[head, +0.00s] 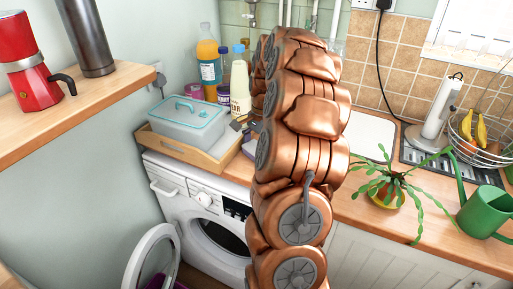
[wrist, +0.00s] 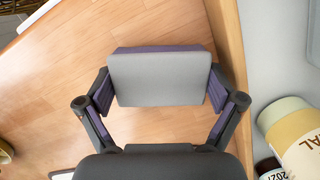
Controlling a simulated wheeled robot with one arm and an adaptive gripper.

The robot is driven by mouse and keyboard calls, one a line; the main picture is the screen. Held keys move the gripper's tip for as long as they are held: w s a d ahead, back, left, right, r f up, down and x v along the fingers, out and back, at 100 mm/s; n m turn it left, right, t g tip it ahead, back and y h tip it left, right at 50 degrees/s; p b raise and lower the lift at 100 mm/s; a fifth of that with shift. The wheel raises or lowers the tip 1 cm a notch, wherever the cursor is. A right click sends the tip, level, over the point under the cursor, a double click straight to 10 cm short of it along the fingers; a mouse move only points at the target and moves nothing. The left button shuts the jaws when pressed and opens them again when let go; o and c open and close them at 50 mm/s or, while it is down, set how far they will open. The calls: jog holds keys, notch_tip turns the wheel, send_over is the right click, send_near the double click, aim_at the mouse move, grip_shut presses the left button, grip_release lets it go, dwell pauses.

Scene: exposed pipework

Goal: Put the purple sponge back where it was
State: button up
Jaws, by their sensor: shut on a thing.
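The purple sponge (wrist: 160,79) shows in the wrist view with a flat grey face towards the camera and a purple edge at its top. My gripper (wrist: 165,92) has one finger on each side of it and is shut on it. The wooden worktop (wrist: 60,85) lies beyond the sponge; I cannot tell whether they touch. In the head view my arm hides most of the gripper, and only dark parts show beside the bottles. A small purple patch beside the wooden tray (head: 213,172) is probably the sponge.
A wooden edge (wrist: 232,45) runs close to the right finger, with a cream container (wrist: 295,135) beyond it. In the head view, a grey box (head: 187,118) sits in the tray, and bottles (head: 208,62) stand behind. A plant (head: 388,190) and green watering can (head: 485,210) stand right.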

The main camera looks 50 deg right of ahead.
jog(key=shift+f, duration=0.15)
jog(key=o, duration=0.8)
jog(key=shift+c, duration=0.2)
notch_tip(320, 180, up, 12)
jog(key=d+b, duration=0.1)
jog(key=b, duration=0.1)
jog(key=shift+d, duration=0.4)
